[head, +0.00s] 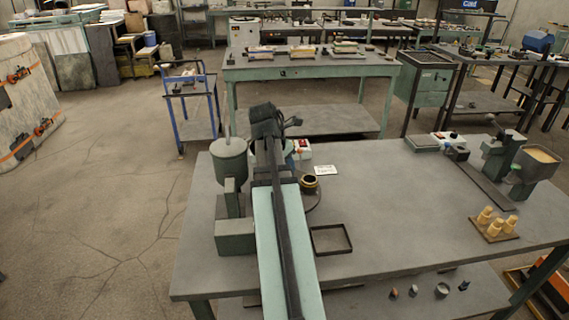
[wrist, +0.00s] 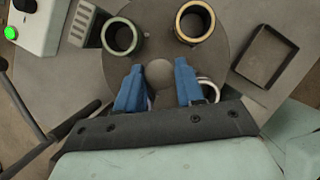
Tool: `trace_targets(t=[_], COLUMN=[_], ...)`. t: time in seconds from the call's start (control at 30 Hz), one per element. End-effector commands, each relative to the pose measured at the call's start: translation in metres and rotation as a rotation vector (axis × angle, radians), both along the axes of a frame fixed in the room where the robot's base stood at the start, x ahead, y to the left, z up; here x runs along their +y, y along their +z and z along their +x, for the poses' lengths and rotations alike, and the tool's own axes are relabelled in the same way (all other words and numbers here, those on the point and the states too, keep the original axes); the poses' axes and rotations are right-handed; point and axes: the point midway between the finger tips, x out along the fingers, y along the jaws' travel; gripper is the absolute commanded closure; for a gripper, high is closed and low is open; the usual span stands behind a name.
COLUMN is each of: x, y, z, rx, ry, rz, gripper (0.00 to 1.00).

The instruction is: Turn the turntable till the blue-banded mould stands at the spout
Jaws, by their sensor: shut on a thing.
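The turntable (wrist: 160,38) is a grey-brown disc on the bench, and its edge also shows in the head view (head: 313,203). My gripper (wrist: 158,88) is over it, its blue fingers on either side of a pale round hub (wrist: 159,72). A green-banded mould (wrist: 107,37) and a yellow-banded mould (wrist: 181,22) stand on the disc. A third, pale-rimmed mould (wrist: 217,90) is partly hidden by the right finger; its band colour is unclear. A grey-green pot (head: 229,160) stands left of my arm. I cannot make out its spout; my arm covers the area beside it.
An empty dark tray (head: 331,239) lies right of the turntable, also in the wrist view (wrist: 264,57). A white box with a green light (wrist: 38,28) stands near the disc. Yellow pieces on a board (head: 493,226) are at the bench's right. The bench's middle is clear.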

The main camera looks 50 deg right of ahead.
Motion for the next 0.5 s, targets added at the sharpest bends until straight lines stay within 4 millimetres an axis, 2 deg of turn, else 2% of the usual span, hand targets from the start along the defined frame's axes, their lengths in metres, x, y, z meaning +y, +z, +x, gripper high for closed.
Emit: trace_targets(t=[0.5], x=[-0.0003], y=[0.0005], z=[-0.0005], rx=[0.0], ry=[0.12], rz=[-0.001], gripper=[1.0])
